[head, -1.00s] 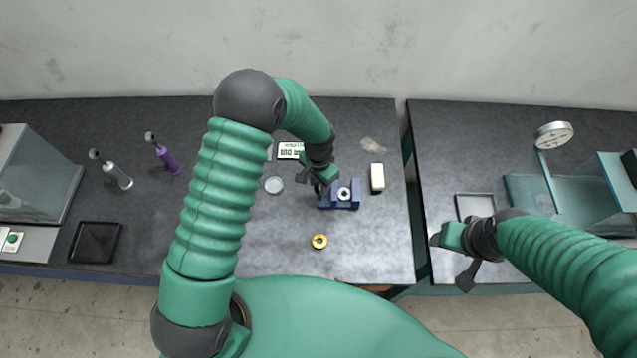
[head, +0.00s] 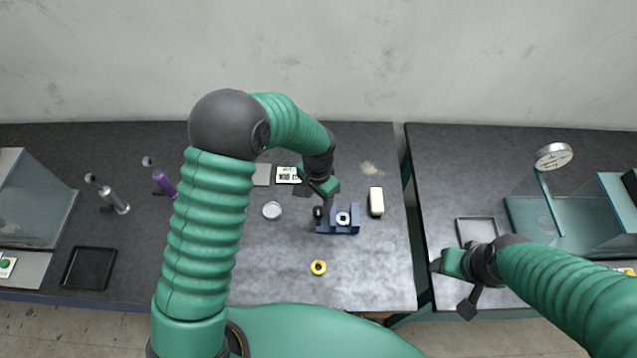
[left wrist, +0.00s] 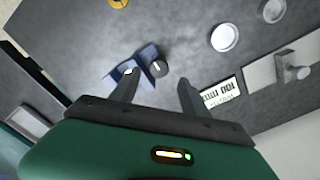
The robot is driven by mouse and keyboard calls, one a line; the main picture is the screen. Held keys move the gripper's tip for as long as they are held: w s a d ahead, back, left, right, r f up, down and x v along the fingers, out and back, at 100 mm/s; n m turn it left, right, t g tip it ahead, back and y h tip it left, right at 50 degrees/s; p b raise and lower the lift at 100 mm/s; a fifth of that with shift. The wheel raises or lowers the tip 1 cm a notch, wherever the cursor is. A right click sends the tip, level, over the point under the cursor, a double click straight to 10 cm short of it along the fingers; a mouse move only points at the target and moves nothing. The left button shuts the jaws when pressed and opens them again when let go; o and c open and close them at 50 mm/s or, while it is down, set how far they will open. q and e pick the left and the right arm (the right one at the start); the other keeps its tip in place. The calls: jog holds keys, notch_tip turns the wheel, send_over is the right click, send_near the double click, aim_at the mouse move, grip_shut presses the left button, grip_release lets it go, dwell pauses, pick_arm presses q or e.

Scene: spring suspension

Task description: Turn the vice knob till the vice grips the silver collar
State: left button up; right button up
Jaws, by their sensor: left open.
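The blue vice (head: 345,230) stands on the left table, with the silver collar (head: 343,218) between its jaws. I cannot tell whether the jaws touch the collar. The dark round vice knob (head: 318,212) is at its left end. My left gripper (head: 318,197) is open just behind the knob in the head view. In the left wrist view its fingers (left wrist: 159,79) are spread, with the knob (left wrist: 159,69) beyond and between the tips, apparently not held. One finger partly covers the vice (left wrist: 149,53). My right gripper (head: 450,288) is open and empty over the right table.
A yellow ring (head: 318,267) lies in front of the vice, a white-topped block (head: 376,202) to its right and a round silver dish (head: 272,210) to its left. A printed card (head: 288,175) lies behind. A gap separates the tables.

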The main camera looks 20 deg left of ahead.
aim_at(319, 209)
pick_arm(q)
notch_tip(319, 209, up, 12)
jog(key=b, duration=0.1)
jog(key=shift+f, duration=0.2)
jog(key=shift+w, duration=0.1)
jog(key=s+a+f+n+t+b, duration=0.1)
jog(key=s+a+f+n+b, duration=0.1)
jog(key=s, duration=0.5)
jog(key=s+a+f+n+t+b, duration=0.1)
jog(key=s+a+f+n+b, duration=0.2)
jog(key=s, duration=0.4)
notch_tip(319, 209, down, 2)
jog(key=shift+s+f+n+t+b, duration=0.2)
jog(key=shift+s+n+t+b, duration=0.15)
jog(key=shift+b, duration=0.25)
jog(key=shift+s+a, duration=0.1)
jog(key=shift+s, duration=0.1)
jog(key=shift+w, duration=0.1)
